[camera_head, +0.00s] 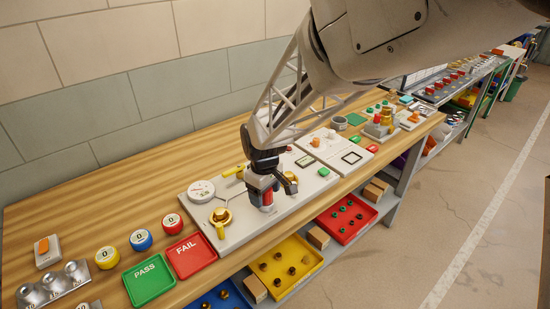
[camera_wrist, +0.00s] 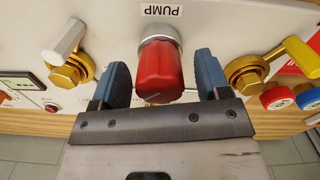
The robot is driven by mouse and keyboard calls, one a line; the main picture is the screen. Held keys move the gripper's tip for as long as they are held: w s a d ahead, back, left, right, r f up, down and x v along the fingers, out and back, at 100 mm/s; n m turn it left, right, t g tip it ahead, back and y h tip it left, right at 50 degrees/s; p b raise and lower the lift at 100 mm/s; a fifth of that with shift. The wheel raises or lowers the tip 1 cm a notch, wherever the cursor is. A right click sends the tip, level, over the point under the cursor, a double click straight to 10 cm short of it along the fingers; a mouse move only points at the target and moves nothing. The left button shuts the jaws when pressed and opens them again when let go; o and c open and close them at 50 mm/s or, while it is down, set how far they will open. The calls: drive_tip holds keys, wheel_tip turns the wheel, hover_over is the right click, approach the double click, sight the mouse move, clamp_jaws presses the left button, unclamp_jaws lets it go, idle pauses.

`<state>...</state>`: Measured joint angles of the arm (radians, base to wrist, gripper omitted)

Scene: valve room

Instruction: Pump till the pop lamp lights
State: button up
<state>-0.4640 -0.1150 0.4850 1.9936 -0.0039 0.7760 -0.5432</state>
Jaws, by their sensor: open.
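The pump is a red, rounded knob (camera_wrist: 160,72) on a grey collar under an upside-down PUMP label (camera_wrist: 161,11) in the wrist view. In the head view its red side (camera_head: 267,197) shows just under my gripper (camera_head: 263,184). My gripper (camera_wrist: 163,75) is open, with one blue finger on each side of the knob. Gaps show between the fingers and the knob in the wrist view. A small red, round part (camera_wrist: 51,107) sits on the panel below a small display (camera_wrist: 15,86); I cannot tell if it is the pop lamp or lit.
Brass valves with a white lever (camera_wrist: 68,68) and a yellow lever (camera_wrist: 247,73) flank the pump. A pressure gauge (camera_head: 201,190) is on the panel's left. PASS (camera_head: 149,281) and FAIL (camera_head: 190,254) trays lie nearer. Bins stand on the shelf below.

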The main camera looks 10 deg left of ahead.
drive_tip(key=shift+f, duration=0.1)
drive_tip(key=shift+c, duration=0.5)
drive_tip(key=c, duration=0.8)
drive_tip(key=shift+c, duration=0.2)
drive_tip(key=shift+m, duration=2.5)
drive_tip(key=o, duration=0.9)
drive_tip(key=shift+o, duration=0.2)
